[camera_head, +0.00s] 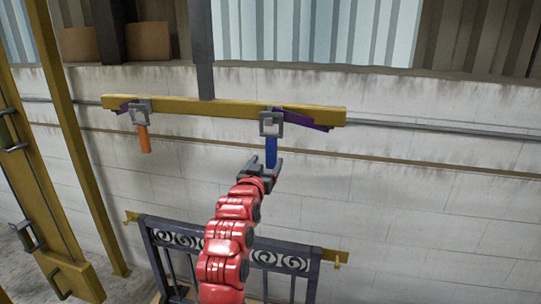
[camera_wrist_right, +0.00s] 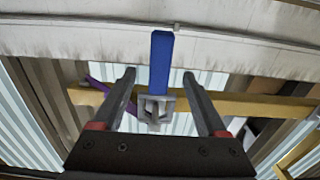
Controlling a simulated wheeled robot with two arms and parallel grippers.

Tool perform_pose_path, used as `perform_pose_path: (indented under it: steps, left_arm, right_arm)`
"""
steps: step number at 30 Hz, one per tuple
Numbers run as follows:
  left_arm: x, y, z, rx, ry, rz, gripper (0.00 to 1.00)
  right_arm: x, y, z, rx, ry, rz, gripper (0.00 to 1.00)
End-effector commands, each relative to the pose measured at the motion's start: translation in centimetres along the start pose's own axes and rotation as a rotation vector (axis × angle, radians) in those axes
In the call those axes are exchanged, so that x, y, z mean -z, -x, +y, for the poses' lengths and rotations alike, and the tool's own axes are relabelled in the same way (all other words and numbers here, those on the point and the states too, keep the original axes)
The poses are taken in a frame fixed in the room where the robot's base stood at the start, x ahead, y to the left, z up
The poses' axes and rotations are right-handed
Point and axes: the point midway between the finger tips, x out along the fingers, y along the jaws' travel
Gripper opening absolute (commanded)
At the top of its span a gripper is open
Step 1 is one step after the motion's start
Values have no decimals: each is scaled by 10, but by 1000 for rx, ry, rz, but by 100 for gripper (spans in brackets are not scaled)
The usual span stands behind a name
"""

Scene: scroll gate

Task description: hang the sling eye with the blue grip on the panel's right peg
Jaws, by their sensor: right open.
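The blue grip (camera_head: 271,152) hangs below a grey square sling eye (camera_head: 271,123) at the right part of the yellow beam, with a purple sling (camera_head: 305,119) beside it. My right gripper (camera_head: 265,165) is open just below and around the lower end of the blue grip. In the right wrist view the blue grip (camera_wrist_right: 161,62) shows between the spread fingers, with the grey eye (camera_wrist_right: 156,108) nearer the palm in the picture; contact cannot be told. The scroll panel (camera_head: 290,262) stands below, with its right yellow peg (camera_head: 338,258) sticking out. My left gripper is out of view.
A second eye (camera_head: 139,113) with an orange grip (camera_head: 144,139) hangs at the left of the yellow beam (camera_head: 200,106). The panel's left peg (camera_head: 131,217) shows. A yellow post (camera_head: 75,140) stands at left. The wall area to the right is clear.

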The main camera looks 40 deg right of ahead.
Motion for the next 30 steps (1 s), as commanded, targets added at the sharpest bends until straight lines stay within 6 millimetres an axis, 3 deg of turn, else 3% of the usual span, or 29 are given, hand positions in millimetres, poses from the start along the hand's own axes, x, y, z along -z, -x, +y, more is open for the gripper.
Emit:
perform_pose_path:
  steps: [4,18,30]
  left_arm:
    - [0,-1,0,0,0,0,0]
    - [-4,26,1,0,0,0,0]
    - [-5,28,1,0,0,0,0]
  right_arm:
    - [0,-14,0,0,3,-1,75]
    - [-2,-50,0,1,2,2,75]
    - [0,-56,-1,2,0,0,75]
